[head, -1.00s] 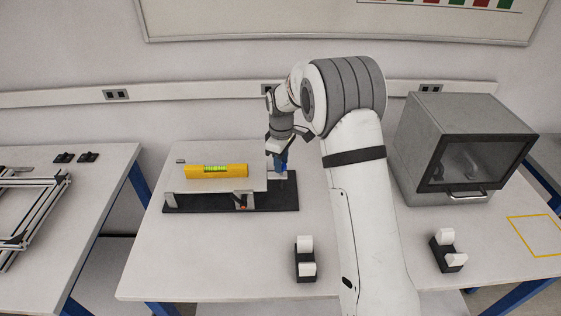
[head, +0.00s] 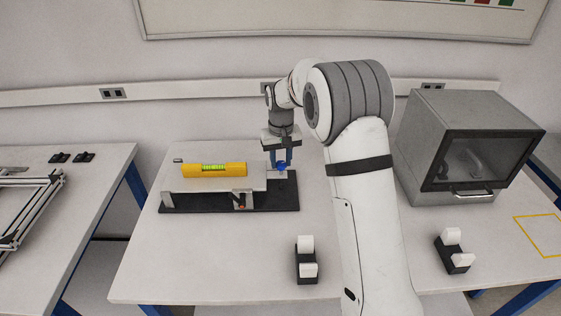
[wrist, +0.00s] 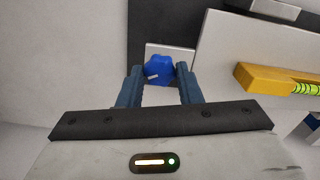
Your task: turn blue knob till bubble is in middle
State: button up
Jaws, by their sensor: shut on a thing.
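The blue knob (head: 282,167) stands at the right end of a light plate (head: 250,183) on a black base (head: 270,201). My gripper (head: 281,163) points down at the knob. In the wrist view, the fingers of my gripper (wrist: 158,72) are shut on the lobed blue knob (wrist: 157,66), one on each side; a small white mark shows on it. A yellow spirit level (head: 236,169) with a green vial (head: 213,168) lies on the plate. The bubble is too small to place in the head view. In the wrist view the vial (wrist: 306,89) is cut off by the right edge.
A grey box with a dark window (head: 462,150) stands at the right of the table (head: 220,250). Two black holders with white rolls, one in front of the base (head: 305,262) and one farther right (head: 453,252), stand nearer. The table's front left is clear.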

jog(key=m+b, duration=0.1)
jog(key=m, duration=0.5)
jog(key=shift+m, duration=0.3)
jog(key=m, duration=0.6)
jog(key=shift+b, duration=0.4)
jog(key=m, duration=0.6)
jog(key=shift+m, duration=0.3)
jog(key=m, duration=0.5)
jog(key=shift+m+b, duration=0.3)
jog(key=shift+b, duration=0.05)
jog(key=o, duration=1)
jog(key=shift+c, duration=0.2)
